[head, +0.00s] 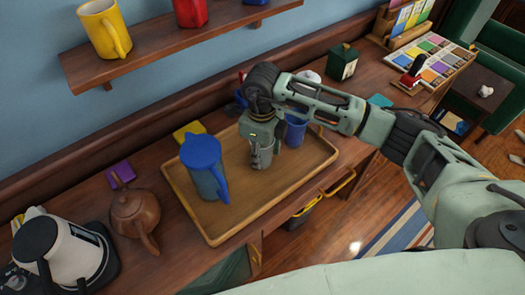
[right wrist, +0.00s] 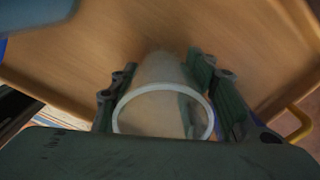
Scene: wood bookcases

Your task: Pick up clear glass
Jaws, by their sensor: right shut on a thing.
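The clear glass (head: 263,157) stands on the wooden tray, mostly hidden under my right gripper (head: 262,146) in the head view. In the right wrist view the glass (right wrist: 162,112) shows its pale round rim, with one green finger pad on each side of it. My right gripper (right wrist: 168,100) is shut on the glass from above. Whether the glass is touching the tray or slightly lifted, I cannot tell. My left gripper is not in view.
The wooden tray (head: 222,223) also holds a blue pitcher (head: 205,168) left of the glass and a blue cup (head: 295,131) close to its right. A brown teapot (head: 136,216) and white kettle (head: 62,250) stand left. A shelf (head: 150,51) with mugs hangs above.

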